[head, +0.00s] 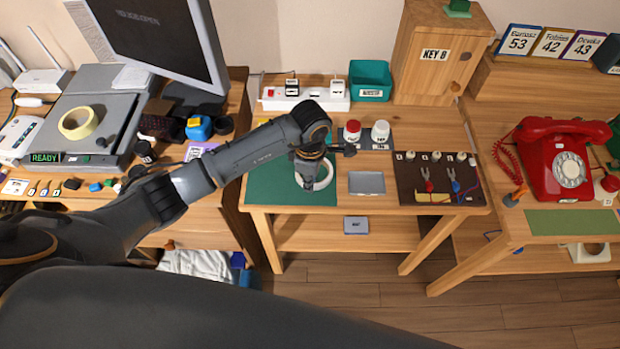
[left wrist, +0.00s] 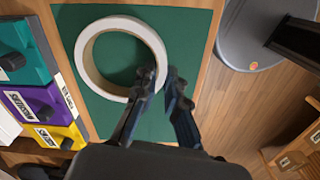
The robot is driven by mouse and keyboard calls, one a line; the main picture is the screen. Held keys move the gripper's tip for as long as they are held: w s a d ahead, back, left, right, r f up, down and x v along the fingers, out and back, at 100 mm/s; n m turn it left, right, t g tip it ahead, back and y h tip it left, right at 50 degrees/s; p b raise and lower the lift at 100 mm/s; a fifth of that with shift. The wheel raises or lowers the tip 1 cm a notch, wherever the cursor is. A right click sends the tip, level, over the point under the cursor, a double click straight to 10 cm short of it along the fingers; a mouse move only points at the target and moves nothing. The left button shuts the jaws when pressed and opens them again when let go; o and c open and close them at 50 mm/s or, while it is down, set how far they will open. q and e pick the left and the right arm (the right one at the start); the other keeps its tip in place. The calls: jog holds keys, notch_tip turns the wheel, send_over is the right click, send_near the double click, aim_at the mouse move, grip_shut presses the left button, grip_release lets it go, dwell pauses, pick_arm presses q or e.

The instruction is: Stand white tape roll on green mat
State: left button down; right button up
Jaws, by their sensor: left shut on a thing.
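The white tape roll (left wrist: 88,62) is a ring, held at its rim by my left gripper (left wrist: 160,80), which is shut on it. In the head view the roll (head: 326,179) shows under my left gripper (head: 309,172), partly covered by the fingers. It is at the right part of the green mat (head: 265,188). The mat (left wrist: 184,35) shows behind the roll and through its hole in the left wrist view. I cannot tell whether the roll touches the mat. My right gripper is not in view.
Right of the mat are a grey tray (head: 366,183) and a dark board (head: 440,190) with small tools. Red and white jars (head: 381,131) stand behind. A yellowish tape roll (head: 78,123) lies at the left.

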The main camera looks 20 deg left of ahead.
pick_arm(q)
jog(key=shift+f, duration=0.15)
jog(key=c, duration=1.4)
grip_release()
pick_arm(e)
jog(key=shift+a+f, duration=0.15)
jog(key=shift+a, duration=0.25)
pick_arm(q)
jog(key=shift+r, duration=0.2)
jog(key=shift+w+r, duration=0.1)
jog(key=shift+r, duration=0.2)
notch_tip(320, 180, up, 11)
jog(key=b, duration=0.2)
jog(key=shift+r, duration=0.2)
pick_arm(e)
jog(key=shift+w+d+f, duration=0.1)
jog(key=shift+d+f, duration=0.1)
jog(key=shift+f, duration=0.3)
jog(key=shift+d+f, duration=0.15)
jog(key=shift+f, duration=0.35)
